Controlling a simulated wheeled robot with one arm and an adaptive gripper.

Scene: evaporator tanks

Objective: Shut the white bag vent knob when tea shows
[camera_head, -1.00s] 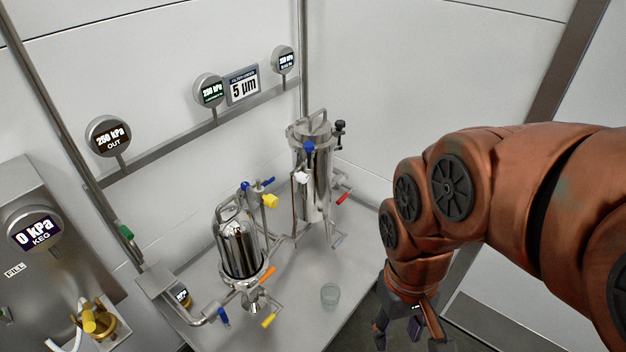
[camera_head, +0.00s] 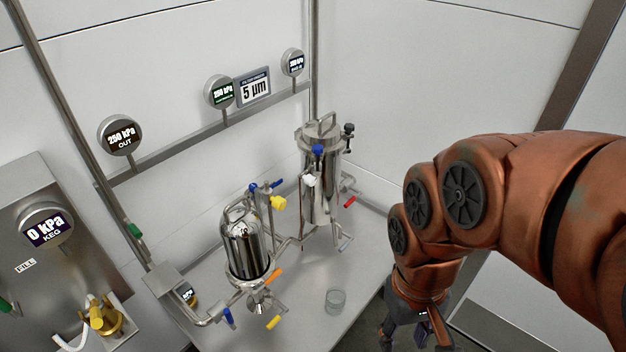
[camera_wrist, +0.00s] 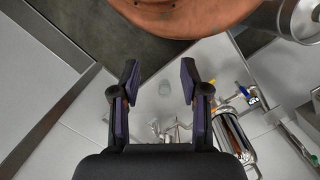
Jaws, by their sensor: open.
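The white knob (camera_head: 308,180) sits on the front left of the tall steel bag housing (camera_head: 321,195), below a blue knob (camera_head: 318,150). Whether it is open or shut I cannot tell. No tea can be made out at it. My gripper (camera_head: 405,338) hangs low at the right of the bench, well apart from the knob and partly cut off by the frame's lower edge. In the wrist view my gripper (camera_wrist: 160,80) is open and empty, with its two fingers spread.
A shorter filter housing (camera_head: 245,248) with yellow, orange and blue handles stands left of the bag housing. A clear glass (camera_head: 335,301) stands on the bench near its front edge. Gauges (camera_head: 121,135) line the back rail. A keg station (camera_head: 48,226) stands at far left.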

